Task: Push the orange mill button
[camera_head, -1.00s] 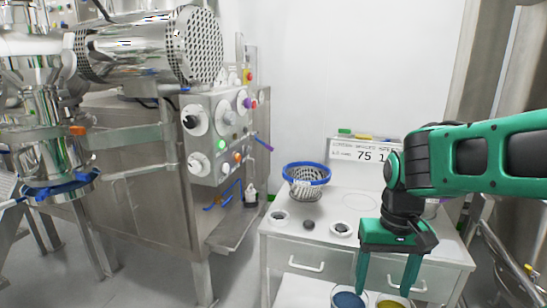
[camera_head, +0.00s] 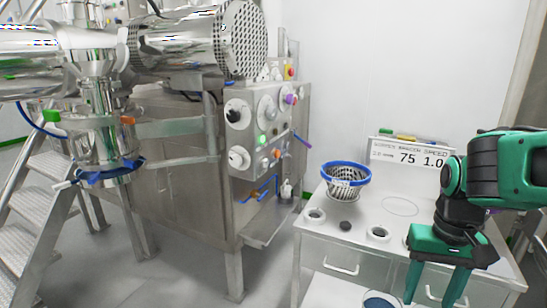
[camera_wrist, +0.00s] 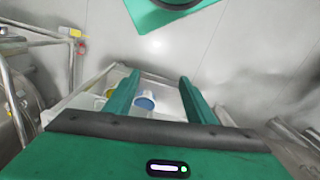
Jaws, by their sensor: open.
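A small orange button (camera_head: 277,153) sits low on the grey control panel (camera_head: 251,127) of the steel mill. A green button (camera_head: 262,140) is up and left of it, and a white knob (camera_head: 238,157) is farther left. My gripper (camera_head: 432,299) hangs at the right of the head view, over the front of the bench, well apart from the panel. It is open and empty, with its fingers pointing down. Both fingers also show in the wrist view (camera_wrist: 158,80), with a blue-topped cup (camera_wrist: 145,101) beyond them. The panel is not visible in the wrist view.
A white bench (camera_head: 341,216) with drawers stands right of the mill, bearing a blue-rimmed basket (camera_head: 346,175). A blue-filled cup (camera_head: 381,300) is by its front. Metal steps (camera_head: 31,230) stand at left. Open floor (camera_head: 190,275) lies before the mill.

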